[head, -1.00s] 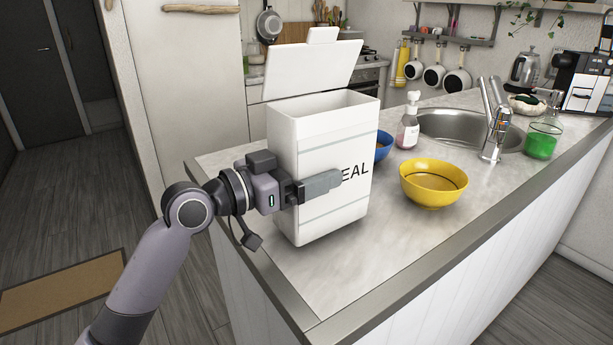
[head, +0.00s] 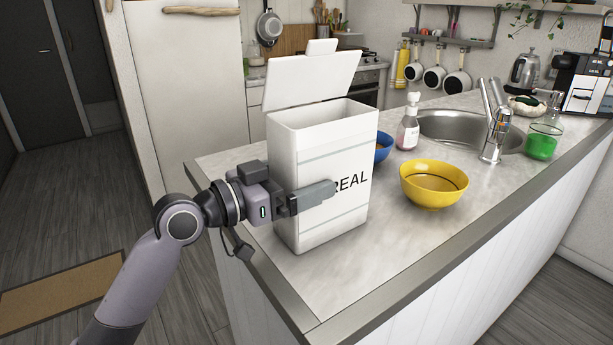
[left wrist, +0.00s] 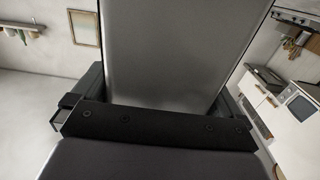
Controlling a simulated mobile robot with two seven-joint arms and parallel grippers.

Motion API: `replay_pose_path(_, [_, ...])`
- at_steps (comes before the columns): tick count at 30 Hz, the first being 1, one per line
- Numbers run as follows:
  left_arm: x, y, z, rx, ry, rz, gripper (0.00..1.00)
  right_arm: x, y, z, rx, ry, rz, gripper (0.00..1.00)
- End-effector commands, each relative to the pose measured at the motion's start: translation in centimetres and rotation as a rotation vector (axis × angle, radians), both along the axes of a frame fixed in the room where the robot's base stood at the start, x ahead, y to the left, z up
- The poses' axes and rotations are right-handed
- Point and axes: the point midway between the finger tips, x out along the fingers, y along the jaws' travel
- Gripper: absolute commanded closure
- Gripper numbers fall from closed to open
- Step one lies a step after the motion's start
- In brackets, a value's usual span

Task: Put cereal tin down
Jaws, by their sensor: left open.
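The white cereal tin (head: 318,185) stands upright on the near left end of the counter, its hinged lid (head: 311,78) raised at the back. Its printed label is partly covered by my left gripper. My left gripper (head: 316,195) is open, with a finger along the tin's near face. In the left wrist view the tin (left wrist: 175,50) fills the middle between the fingers, as a grey surface. The far finger is hidden behind the tin in the head view. My right gripper is not in view.
A yellow bowl (head: 433,185) stands right of the tin, and a blue bowl (head: 383,147) is partly hidden behind it. The counter (head: 390,250) is clear in front.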

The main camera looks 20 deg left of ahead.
Motion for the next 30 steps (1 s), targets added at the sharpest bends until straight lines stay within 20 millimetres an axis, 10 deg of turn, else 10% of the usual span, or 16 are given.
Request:
replay_pose_path(15, [-7.4,5.8,-0.3,0.003,0.0,0.001,0.0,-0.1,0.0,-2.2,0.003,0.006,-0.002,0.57])
replay_pose_path(30, [-8.4,6.5,0.0,0.002,-0.001,-0.001,0.0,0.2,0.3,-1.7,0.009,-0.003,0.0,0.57])
